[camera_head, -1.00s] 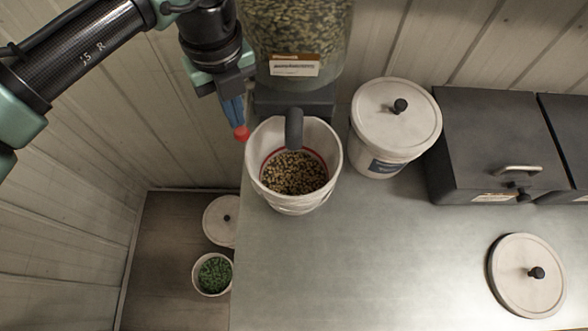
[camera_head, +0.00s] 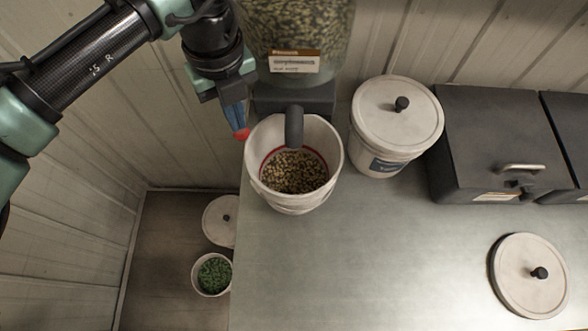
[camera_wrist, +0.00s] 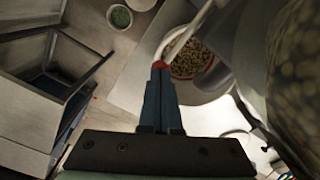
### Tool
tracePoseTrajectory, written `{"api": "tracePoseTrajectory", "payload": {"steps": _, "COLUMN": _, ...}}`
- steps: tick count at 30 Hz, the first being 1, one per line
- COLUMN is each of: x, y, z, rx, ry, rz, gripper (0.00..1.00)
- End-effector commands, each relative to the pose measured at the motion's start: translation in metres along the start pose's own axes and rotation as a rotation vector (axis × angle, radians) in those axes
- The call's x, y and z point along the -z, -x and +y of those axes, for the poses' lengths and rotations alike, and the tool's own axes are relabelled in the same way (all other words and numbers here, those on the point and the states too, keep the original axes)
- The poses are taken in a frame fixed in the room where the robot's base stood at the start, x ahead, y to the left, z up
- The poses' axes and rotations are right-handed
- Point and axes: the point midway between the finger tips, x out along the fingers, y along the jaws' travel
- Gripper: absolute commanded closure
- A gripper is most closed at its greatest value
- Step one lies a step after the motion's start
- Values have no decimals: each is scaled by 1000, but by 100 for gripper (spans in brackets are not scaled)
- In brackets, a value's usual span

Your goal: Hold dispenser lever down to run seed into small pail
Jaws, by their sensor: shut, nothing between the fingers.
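The dispenser is a clear hopper of seed (camera_head: 300,32) with a dark spout (camera_head: 294,127) over the small white pail (camera_head: 328,180). Mottled seed (camera_head: 295,172) lies in the pail, around or just under a red line inside its wall. The lever's red knob (camera_head: 241,134) is at the pail's left; its pale rod (camera_wrist: 192,33) shows in the wrist view. My gripper (camera_head: 238,126) is shut and empty, its blue fingertips over the knob, seemingly touching it. In the wrist view the fingertips (camera_wrist: 160,68) partly cover the knob. I cannot tell how far the lever is pressed.
A lidded white bucket (camera_head: 385,155) stands right of the pail, with dark bins (camera_head: 490,140) beyond. A loose lid (camera_head: 525,275) lies on the counter (camera_head: 380,260). Below left are a cup of green pellets (camera_head: 213,274) and another lid (camera_head: 220,222). The counter's front middle is clear.

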Motion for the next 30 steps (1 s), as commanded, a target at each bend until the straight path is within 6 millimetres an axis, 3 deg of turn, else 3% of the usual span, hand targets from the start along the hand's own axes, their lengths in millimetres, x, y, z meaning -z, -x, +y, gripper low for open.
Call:
{"api": "tracePoseTrajectory", "payload": {"steps": 20, "x": 0, "y": -36, "z": 0, "rx": 0, "ry": 0, "rz": 1, "gripper": 100}}
{"api": "tracePoseTrajectory", "payload": {"steps": 30, "x": 0, "y": -34, "z": 0, "rx": -1, "ry": 0, "rz": 1, "gripper": 100}}
